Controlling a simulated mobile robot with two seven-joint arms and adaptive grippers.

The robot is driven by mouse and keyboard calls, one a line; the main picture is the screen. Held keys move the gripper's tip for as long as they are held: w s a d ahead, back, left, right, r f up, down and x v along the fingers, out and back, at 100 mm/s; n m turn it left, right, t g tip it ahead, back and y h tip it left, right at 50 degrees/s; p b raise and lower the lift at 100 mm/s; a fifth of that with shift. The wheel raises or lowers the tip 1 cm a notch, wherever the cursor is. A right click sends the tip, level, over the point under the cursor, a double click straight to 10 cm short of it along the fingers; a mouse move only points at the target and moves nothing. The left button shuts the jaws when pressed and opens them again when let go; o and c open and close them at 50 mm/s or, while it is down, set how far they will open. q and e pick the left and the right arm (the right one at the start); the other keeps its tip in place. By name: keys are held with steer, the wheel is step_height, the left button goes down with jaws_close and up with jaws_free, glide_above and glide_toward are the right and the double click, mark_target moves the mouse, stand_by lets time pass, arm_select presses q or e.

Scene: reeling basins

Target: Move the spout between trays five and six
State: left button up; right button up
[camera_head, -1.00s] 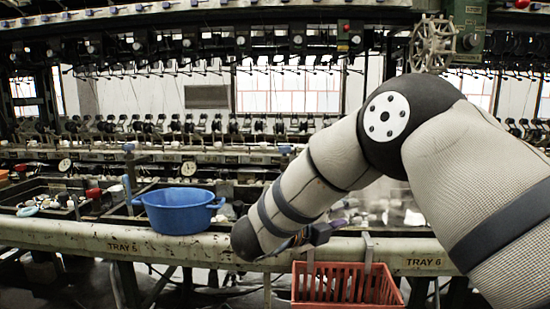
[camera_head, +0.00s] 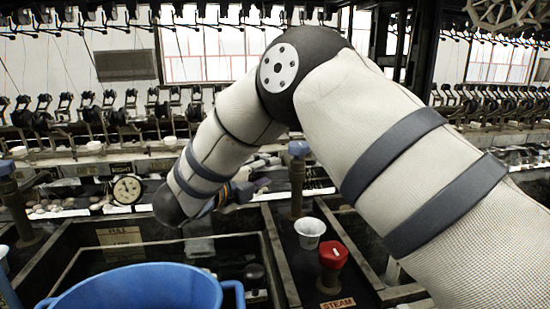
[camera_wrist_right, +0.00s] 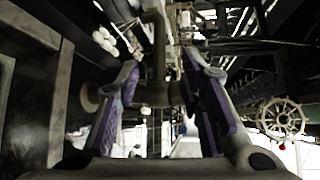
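A metal upright pipe with a blue cap (camera_head: 298,150), which looks like the spout, stands behind the basins, right of my right gripper (camera_head: 247,188). In the right wrist view, a bent dark pipe (camera_wrist_right: 157,50) shows between and beyond the two purple fingers of my right gripper (camera_wrist_right: 165,90). The fingers are apart, and I see no contact with the pipe. Whether this is the blue-capped one I cannot tell. My right forearm hides part of the basins. The tray five and six labels are out of view. My left gripper is not in view.
A blue tub (camera_head: 140,290) is close at the lower left. A red steam knob (camera_head: 333,254) and a white cup (camera_head: 309,232) sit on the divider between dark basins. A round dial (camera_head: 127,189) and another blue-capped post (camera_head: 6,170) are at left.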

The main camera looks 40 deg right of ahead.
mark_target(287, 164)
steer(key=x, duration=1.1)
steer(key=shift+s, duration=0.2)
jaws_close()
